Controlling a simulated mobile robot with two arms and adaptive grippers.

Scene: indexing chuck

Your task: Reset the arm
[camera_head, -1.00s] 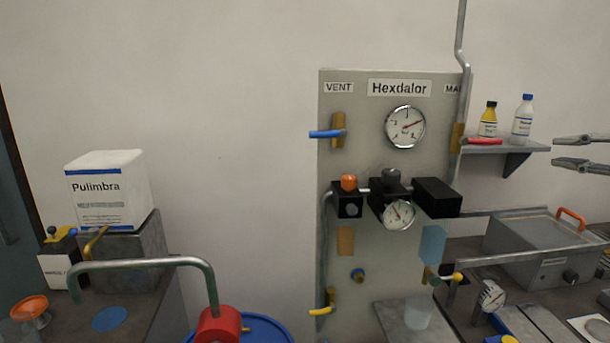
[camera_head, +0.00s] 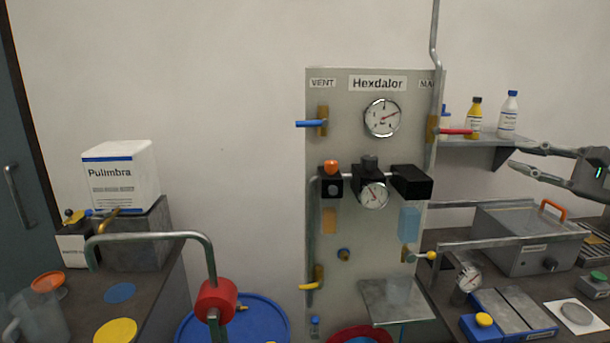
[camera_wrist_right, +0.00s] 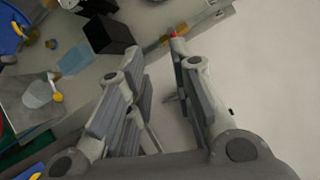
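My right gripper (camera_head: 518,160) is at the right edge of the head view, in front of the wall beside the shelf. Its two fingers are spread apart with nothing between them. The right wrist view also shows the open fingers (camera_wrist_right: 155,80), with bare wall between them and the Hexdalor panel (camera_wrist_right: 90,75) to the left. The panel (camera_head: 270,195) does not extend to the gripper, and the two are apart in the head view. My left gripper is not in view.
A shelf (camera_head: 470,147) with bottles stands left of my right gripper. Below are a grey box (camera_head: 520,245) with an orange handle and metal rails. A bent pipe with a red cylinder (camera_head: 215,300) stands at lower left. The wall above the gripper is clear.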

